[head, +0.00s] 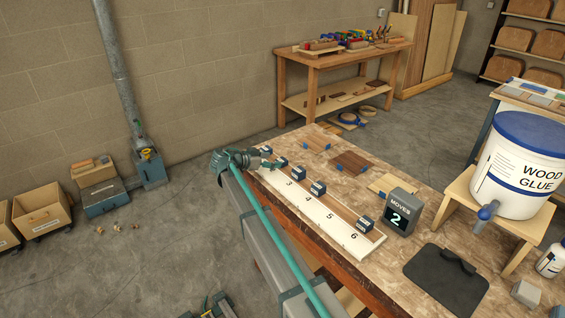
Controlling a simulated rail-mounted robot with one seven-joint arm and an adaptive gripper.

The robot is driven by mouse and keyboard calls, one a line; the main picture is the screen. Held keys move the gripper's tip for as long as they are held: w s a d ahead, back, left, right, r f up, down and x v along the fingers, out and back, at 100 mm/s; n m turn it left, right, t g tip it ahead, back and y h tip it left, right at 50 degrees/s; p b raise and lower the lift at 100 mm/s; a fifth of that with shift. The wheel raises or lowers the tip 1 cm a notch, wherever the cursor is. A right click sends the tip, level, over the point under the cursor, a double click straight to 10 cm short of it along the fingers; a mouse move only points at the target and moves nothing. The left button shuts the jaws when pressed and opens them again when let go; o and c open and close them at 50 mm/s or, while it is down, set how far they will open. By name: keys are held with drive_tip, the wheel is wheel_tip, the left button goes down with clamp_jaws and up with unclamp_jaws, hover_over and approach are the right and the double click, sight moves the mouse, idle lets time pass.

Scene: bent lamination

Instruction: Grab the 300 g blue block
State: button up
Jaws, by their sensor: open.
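A row of small dark blue-grey blocks with pale markings sits along a white numbered board (310,213) on the workbench. One block (364,223) is near the 6, another (318,187) is near the middle, another (298,172) is further left, and one (266,151) is at the far left end. The markings are too small to read, so I cannot tell which block is 300 g. My gripper (272,163) is open at the board's far left end, close to the leftmost blocks. It partly hides that end; contact cannot be told.
A grey display reading "MOVES 2" (400,212) stands right of the board. Wood squares (350,162) lie behind it. A wood glue bucket (520,165) on a wooden stand (458,192) and a black mat (445,282) occupy the right. Another bench (340,55) stands behind.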

sight(281, 160)
drive_tip(key=shift+p+x, duration=1)
drive_tip(key=shift+x, duration=2)
drive_tip(key=shift+c, duration=0.2)
clamp_jaws()
